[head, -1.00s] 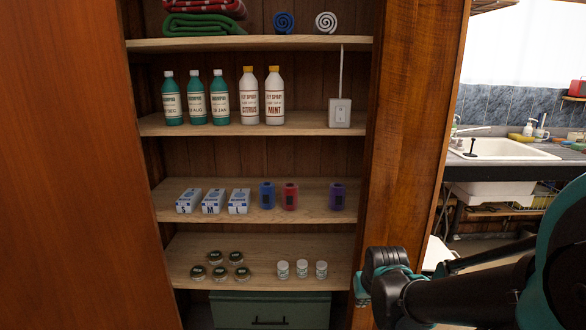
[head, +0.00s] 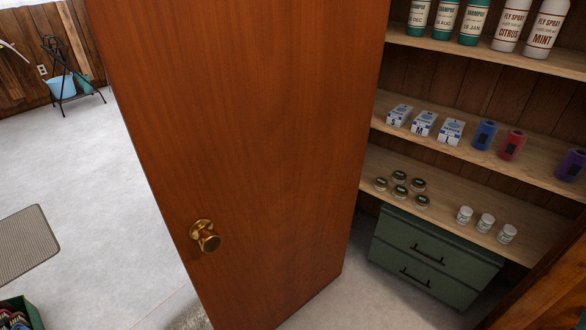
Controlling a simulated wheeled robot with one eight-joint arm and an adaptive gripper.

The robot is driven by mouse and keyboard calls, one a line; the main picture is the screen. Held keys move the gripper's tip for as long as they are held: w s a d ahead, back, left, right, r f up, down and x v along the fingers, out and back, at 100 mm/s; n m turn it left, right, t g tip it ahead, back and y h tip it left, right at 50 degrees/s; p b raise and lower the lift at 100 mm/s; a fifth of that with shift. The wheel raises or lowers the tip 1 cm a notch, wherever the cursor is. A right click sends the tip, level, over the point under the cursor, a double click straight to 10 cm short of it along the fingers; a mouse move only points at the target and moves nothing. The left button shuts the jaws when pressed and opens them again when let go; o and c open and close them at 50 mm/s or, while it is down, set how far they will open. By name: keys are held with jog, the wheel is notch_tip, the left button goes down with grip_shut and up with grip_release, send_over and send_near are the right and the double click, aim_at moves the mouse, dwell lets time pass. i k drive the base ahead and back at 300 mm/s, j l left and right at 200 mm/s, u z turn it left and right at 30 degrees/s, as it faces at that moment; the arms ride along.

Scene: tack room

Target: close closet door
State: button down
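The closet door (head: 255,130) stands open in the head view, a plain reddish-brown wooden panel hinged toward the closet on its right. A round brass knob (head: 206,238) sits low on the door's left part. The closet's interior is exposed to the right of the door, with wooden shelves (head: 480,75) and stocked items. My gripper is not in this view, so its state and its distance from the door are not shown.
A green two-drawer cabinet (head: 435,258) stands on the closet floor. Pale floor (head: 95,190) lies open left of the door. A grey mat or panel (head: 24,243) and a green crate (head: 20,313) are at lower left. A dark stand (head: 70,75) is at the far wall.

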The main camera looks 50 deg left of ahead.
aim_at(247, 123)
jog(key=k+j+z, duration=0.2)
jog(key=z, duration=0.2)
jog(key=k+j+z, duration=0.15)
jog(key=k+z, duration=0.45)
jog(key=z, duration=0.15)
jog(key=k+z, duration=0.4)
jog(key=k+j+z, duration=0.2)
jog(key=k, duration=0.55)
jog(key=k+j+u, duration=0.1)
jog(key=k+u, duration=0.3)
jog(key=k+j+u, duration=0.25)
jog(key=u, duration=0.15)
jog(key=k+j+u, duration=0.65)
jog(key=j+u, duration=0.15)
